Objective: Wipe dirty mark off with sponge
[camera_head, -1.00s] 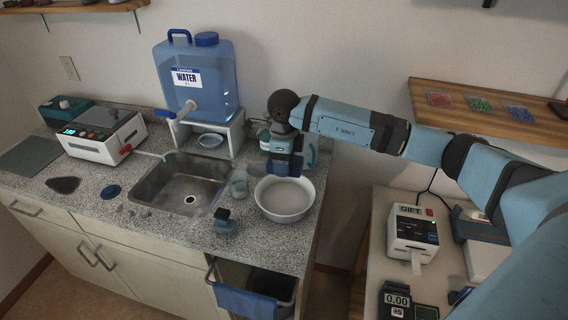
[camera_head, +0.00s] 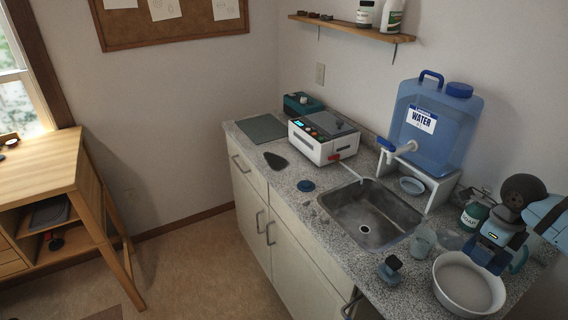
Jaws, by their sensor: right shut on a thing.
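A dark, rounded mark (camera_head: 275,160) lies on the granite counter, left of the sink and in front of the grey mat. A small round blue thing (camera_head: 305,185) lies between it and the sink; I cannot tell whether it is the sponge. My right gripper (camera_head: 491,262) points down at the back rim of the white bowl (camera_head: 438,277), far from the mark. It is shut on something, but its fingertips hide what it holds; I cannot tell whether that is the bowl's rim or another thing. My left gripper is out of view.
The sink (camera_head: 370,215) lies between the bowl and the mark. A boxy white machine (camera_head: 323,137) stands behind the mark. The water jug (camera_head: 435,125) stands behind the sink. A glass (camera_head: 423,242) and a teal-and-black thing (camera_head: 391,268) stand near the bowl.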

